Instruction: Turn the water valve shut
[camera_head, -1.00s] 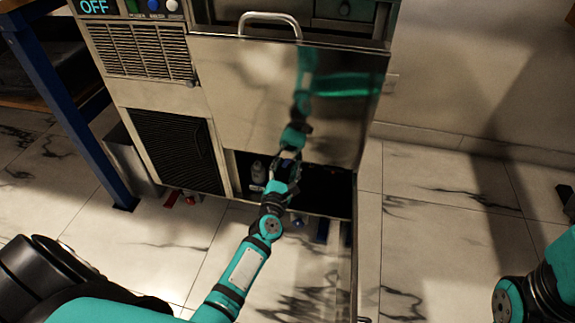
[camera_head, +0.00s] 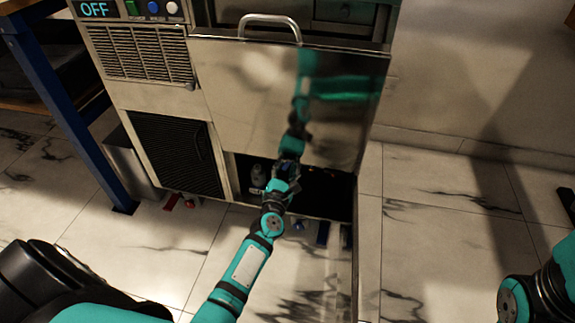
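My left gripper (camera_head: 290,150) is at the end of the teal arm, in front of the lower edge of the steel door panel and the dark opening below it. It is small and dark here, so I cannot see whether its fingers are open or shut. Low at the machine's base are a blue knob-like part (camera_head: 299,225) and a red one (camera_head: 189,202). I cannot tell which part is the water valve. My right arm is at the right edge, and a dark part there (camera_head: 567,201) may be its gripper, mostly cut off.
The steel machine (camera_head: 155,98) has a display reading OFF (camera_head: 95,10), a vent grille and a door panel with a handle (camera_head: 270,20). A blue table leg (camera_head: 85,150) is at left. The tiled floor at right is clear.

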